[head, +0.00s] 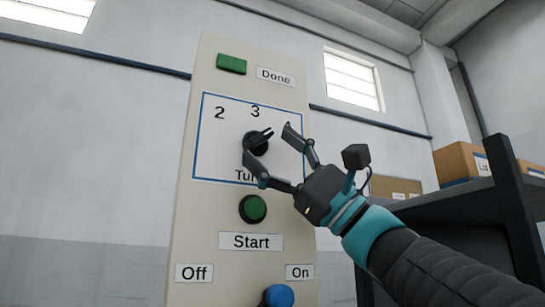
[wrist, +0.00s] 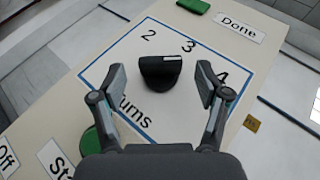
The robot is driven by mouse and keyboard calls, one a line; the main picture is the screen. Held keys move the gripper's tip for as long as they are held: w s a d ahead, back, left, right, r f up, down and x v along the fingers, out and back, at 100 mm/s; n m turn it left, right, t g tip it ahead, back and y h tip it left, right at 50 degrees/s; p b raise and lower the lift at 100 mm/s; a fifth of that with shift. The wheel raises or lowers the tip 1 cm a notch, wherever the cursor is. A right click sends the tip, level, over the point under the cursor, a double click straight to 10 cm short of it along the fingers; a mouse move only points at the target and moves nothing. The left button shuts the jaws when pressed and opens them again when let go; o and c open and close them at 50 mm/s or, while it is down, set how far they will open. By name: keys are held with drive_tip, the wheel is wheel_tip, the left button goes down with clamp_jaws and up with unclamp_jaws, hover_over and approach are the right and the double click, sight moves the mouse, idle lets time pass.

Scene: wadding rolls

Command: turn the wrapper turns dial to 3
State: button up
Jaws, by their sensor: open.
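The wrapper turns dial (head: 251,141) is a black round knob on a beige panel, inside a blue-outlined square with the numbers 2 and 3 visible in the head view. Its white pointer mark slants up and right, to the right of the 3 and toward the 4's side. The dial also shows in the wrist view (wrist: 160,74), with 2, 3 and 4 around it. My gripper (head: 268,141) is open, its fingers on either side of the dial with gaps visible in the wrist view. In the head view the gripper hides the 4 and part of the label.
A green Done button (head: 231,64) is above the dial. A green Start button (head: 253,209) is below it, and a blue knob (head: 278,296) sits lower between Off and On labels. A dark shelf (head: 445,205) with cardboard boxes (head: 461,162) stands at the right.

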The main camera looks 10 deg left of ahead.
sight(264, 141)
drive_tip(key=shift+p+x, duration=0.4)
drive_tip(key=shift+x, duration=1.4)
drive_tip(key=c, duration=1.2)
